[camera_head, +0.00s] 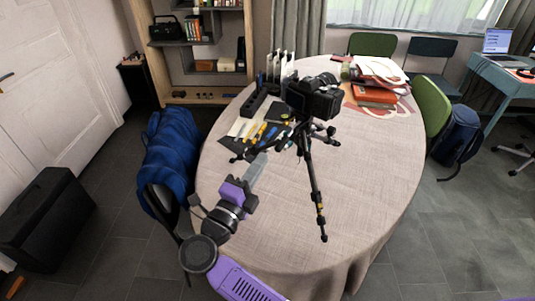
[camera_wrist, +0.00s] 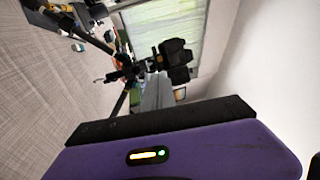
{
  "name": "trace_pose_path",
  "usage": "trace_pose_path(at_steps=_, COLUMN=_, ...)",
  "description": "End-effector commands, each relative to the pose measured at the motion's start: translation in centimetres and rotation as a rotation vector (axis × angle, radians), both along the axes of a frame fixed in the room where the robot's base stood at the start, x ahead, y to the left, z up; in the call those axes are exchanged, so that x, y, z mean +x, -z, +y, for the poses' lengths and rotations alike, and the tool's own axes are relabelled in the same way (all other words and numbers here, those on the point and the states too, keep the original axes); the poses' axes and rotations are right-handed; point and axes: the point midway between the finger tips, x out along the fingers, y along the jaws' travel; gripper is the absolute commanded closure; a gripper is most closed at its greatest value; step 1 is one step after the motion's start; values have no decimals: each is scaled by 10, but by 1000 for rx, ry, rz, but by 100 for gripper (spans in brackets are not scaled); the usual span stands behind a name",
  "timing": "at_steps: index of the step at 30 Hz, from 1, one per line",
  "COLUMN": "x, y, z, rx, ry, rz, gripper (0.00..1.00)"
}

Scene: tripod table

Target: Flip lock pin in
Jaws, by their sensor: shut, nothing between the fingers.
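A black camera (camera_head: 315,98) sits on top of a small black tripod (camera_head: 313,182), which stands on the round table (camera_head: 360,215). A gap or contact cannot be judged there. The lock pin is too small to make out in either view.
A dark mat with yellow and blue tools (camera_head: 262,130) lies behind the tripod's left side. A black rack (camera_head: 255,103), papers and an orange box (camera_head: 374,95) are farther back. A blue bag (camera_head: 170,155) is at the table's left. The front of the tabletop is clear.

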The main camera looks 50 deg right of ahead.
Motion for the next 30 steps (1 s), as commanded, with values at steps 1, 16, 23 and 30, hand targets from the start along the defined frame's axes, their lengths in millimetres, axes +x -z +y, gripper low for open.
trace_pose_path(at_steps=1, x=-1, y=3, z=7, rx=0, ry=-3, rz=1, gripper=100)
trace_pose_path(at_steps=16, x=-5, y=4, z=23, rx=0, ry=0, rz=1, gripper=100)
trace_pose_path(at_steps=23, x=-5, y=4, z=23, rx=0, ry=0, rz=1, gripper=100)
trace_pose_path(at_steps=30, x=5, y=-1, z=26, rx=-21, ry=-43, rz=-12, gripper=100)
